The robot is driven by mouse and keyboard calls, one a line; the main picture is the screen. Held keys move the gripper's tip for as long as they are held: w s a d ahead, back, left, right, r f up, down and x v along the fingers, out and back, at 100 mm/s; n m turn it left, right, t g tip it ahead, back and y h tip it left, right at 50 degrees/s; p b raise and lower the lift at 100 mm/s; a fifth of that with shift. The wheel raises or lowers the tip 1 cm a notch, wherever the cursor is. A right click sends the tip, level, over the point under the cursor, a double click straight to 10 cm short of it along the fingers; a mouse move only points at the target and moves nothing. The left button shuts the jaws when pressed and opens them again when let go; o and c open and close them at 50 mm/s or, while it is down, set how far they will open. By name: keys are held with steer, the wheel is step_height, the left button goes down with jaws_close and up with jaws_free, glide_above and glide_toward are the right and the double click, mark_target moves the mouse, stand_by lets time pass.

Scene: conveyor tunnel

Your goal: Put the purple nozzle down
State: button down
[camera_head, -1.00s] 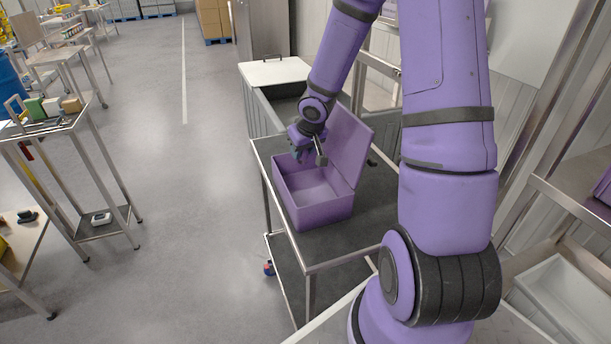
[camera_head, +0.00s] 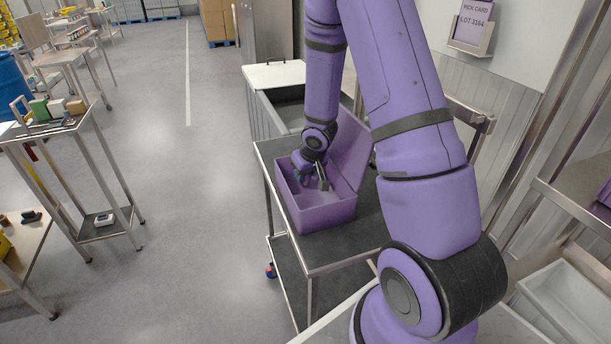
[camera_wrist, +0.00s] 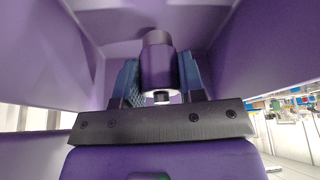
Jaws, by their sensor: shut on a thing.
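The purple nozzle (camera_wrist: 158,62) is held between the two fingers of my gripper (camera_wrist: 158,85) in the wrist view. In the head view my gripper (camera_head: 314,182) is down inside the open purple box (camera_head: 322,217), and the nozzle is too small to make out there. The box's walls surround the gripper in the wrist view. I cannot tell whether the nozzle touches the box floor.
The box stands on a dark-topped metal cart (camera_head: 345,248), its lid (camera_head: 343,150) raised on the right side. A grey bin (camera_head: 283,112) with a white cover stands behind the cart. A side table (camera_head: 50,128) with small items is at left, with clear floor between.

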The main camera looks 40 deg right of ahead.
steer(key=shift+f, duration=0.7)
steer(key=shift+f, duration=0.15)
steer(key=c, duration=0.7)
jaws_free()
steer(key=shift+v, duration=6.1)
steer(key=shift+w, duration=0.1)
